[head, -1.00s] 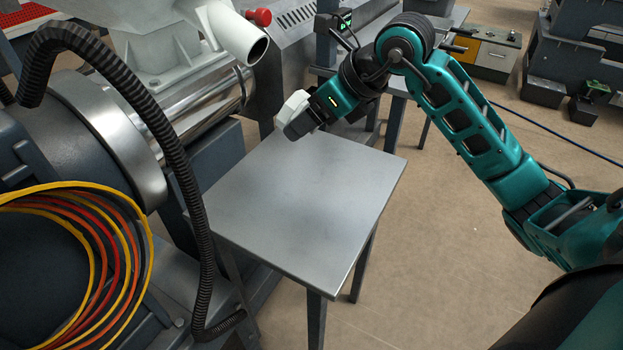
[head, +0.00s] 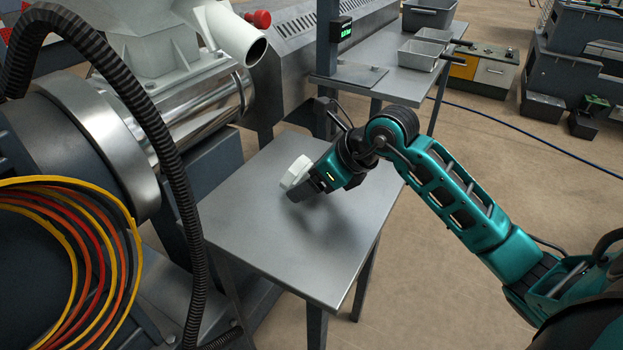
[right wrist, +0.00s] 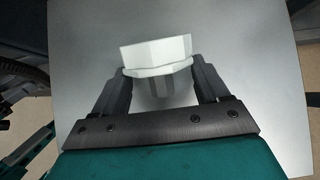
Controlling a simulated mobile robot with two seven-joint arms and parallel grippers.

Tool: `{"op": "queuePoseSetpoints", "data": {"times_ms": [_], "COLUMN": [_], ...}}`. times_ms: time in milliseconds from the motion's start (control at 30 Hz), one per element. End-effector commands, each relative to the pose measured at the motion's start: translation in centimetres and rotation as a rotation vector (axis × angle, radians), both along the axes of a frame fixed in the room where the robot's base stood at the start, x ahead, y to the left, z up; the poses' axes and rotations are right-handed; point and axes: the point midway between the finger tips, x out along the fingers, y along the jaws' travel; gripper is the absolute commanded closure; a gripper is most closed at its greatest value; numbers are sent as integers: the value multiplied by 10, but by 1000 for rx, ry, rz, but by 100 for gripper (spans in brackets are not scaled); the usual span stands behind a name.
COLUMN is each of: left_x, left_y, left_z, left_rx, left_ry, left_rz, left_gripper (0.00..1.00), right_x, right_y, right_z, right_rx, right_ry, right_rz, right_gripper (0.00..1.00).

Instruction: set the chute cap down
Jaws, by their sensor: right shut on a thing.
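The chute cap (head: 296,172) is a white, faceted piece at the tip of my right gripper (head: 301,188), over the grey metal table (head: 275,240). In the right wrist view the cap (right wrist: 157,52) sits between the two dark fingers of my right gripper (right wrist: 155,85), which are shut on it. The table top (right wrist: 255,75) lies behind it there. I cannot tell whether the cap touches the table or hangs just above it. My left gripper is not in view.
A white chute pipe (head: 236,32) with an open end sticks out of the machine at the upper left. A black ribbed hose (head: 160,150) runs down left of the table. Grey bins (head: 420,55) stand on a bench behind. The table's front half is clear.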

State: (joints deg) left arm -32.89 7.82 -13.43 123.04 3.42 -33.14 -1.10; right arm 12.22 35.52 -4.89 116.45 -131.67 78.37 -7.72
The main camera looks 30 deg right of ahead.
Motion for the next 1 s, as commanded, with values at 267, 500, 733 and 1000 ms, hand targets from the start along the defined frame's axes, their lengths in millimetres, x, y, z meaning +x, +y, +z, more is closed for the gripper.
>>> {"op": "queuePoseSetpoints", "data": {"times_ms": [267,500,733,1000], "left_x": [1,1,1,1], "left_y": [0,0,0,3], "left_z": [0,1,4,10], "left_rx": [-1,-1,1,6], "left_ry": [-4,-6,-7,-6], "left_rz": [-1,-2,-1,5], "left_gripper": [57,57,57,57], "right_x": [0,0,0,-26], "right_y": [0,0,0,-16], "right_z": [-3,-3,2,36], "right_rx": [0,1,2,-4], "right_ry": [0,0,0,0], "right_rz": [0,-1,0,-1], "right_gripper": [17,0,0,0]}}
